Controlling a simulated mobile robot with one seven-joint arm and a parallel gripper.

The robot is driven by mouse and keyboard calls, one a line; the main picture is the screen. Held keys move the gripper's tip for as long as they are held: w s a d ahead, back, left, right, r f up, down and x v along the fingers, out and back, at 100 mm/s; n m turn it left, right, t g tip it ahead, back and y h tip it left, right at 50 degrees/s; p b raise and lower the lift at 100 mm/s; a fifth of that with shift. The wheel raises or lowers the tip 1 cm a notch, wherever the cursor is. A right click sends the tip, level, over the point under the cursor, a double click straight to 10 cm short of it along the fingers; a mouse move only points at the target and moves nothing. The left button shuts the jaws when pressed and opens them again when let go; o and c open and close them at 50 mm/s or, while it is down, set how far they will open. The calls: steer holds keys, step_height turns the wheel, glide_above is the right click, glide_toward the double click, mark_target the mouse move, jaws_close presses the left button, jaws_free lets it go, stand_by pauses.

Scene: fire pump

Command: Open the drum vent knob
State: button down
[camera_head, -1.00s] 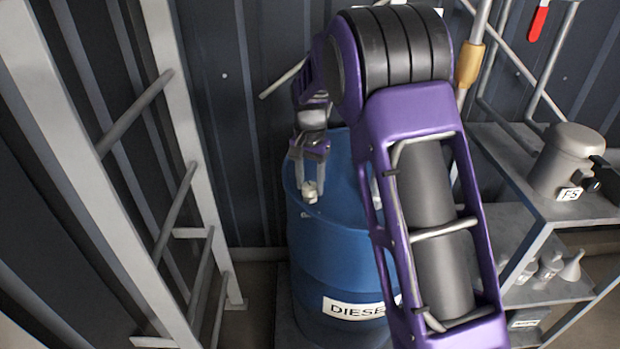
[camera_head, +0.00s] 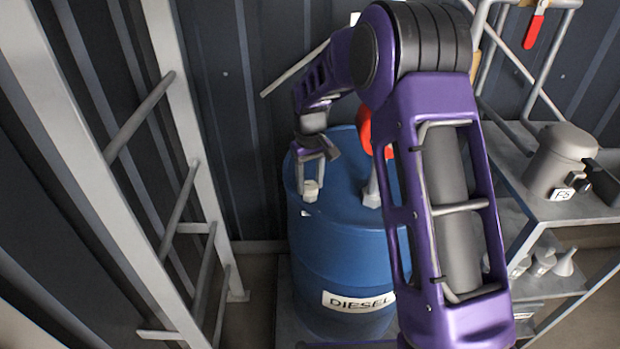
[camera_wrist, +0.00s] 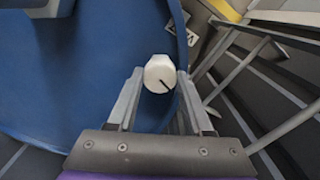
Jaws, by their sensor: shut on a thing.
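The drum vent knob (camera_head: 311,190) is a small cream knob on the top of the blue diesel drum (camera_head: 345,255), near its left rim. In the wrist view the knob (camera_wrist: 160,73) is a pale many-sided cap with a dark line running from its middle toward the lower right. My gripper (camera_head: 312,180) reaches down from above with its fingers on either side of the knob. In the wrist view my gripper (camera_wrist: 157,88) is shut on the knob, which sits between the fingertips. The far side of the drum top is partly hidden by my arm.
A red-handled part (camera_head: 365,130) stands on the drum right of the knob, partly behind my arm. A grey ladder (camera_head: 190,190) stands to the left. A shelf (camera_head: 575,205) with a grey canister (camera_head: 558,160) is at the right. A corrugated wall is behind.

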mark_target(310, 185)
steer(key=n+p, duration=0.1)
steer(key=n, duration=0.4)
steer(key=shift+r+n, duration=0.1)
steer(key=shift+n, duration=0.2)
stand_by(0.4)
steer(key=shift+c, duration=1.5)
jaws_free()
step_height(310, 185, up, 17)
steer(key=p, duration=0.2)
steer(key=shift+r, duration=0.15)
